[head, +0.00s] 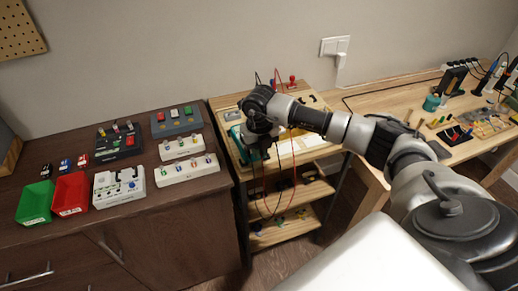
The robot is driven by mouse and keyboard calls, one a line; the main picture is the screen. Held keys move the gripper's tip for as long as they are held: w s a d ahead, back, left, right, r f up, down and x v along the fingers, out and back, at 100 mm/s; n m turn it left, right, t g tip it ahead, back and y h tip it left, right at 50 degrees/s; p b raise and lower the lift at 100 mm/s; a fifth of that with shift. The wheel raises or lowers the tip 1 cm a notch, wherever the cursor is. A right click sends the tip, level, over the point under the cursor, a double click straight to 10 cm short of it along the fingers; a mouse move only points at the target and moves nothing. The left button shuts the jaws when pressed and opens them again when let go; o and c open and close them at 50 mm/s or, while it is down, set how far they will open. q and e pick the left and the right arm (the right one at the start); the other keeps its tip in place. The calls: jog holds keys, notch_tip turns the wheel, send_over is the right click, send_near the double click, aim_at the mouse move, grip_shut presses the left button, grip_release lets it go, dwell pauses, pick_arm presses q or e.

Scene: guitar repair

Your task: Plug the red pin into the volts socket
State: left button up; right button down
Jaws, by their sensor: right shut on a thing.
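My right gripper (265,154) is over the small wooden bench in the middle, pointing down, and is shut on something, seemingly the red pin. The pin itself is too small and hidden by the gripper to make out. A thin red lead (295,178) loops down past the bench's front edge beside the gripper. A teal device (238,143), perhaps the meter, lies just left of the gripper and is partly covered by it. The volts socket cannot be made out. My left gripper is not in view.
A dark cabinet (120,214) on the left bears green (36,203) and red (70,194) bins and several socket blocks. Shelves (290,199) with small parts are under the bench. A workbench (390,98) with tools stands at right. A wall outlet (335,45) is behind.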

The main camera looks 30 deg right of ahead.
jog(key=shift+f+b, duration=0.35)
jog(key=shift+f, duration=0.25)
jog(key=shift+r, duration=0.35)
jog(key=shift+f, duration=0.35)
dwell(0.8)
jog(key=shift+r, duration=0.35)
dwell(0.8)
jog(key=shift+f, duration=0.25)
jog(key=shift+f+b, duration=0.3)
jog(key=shift+b, duration=0.15)
dwell(0.3)
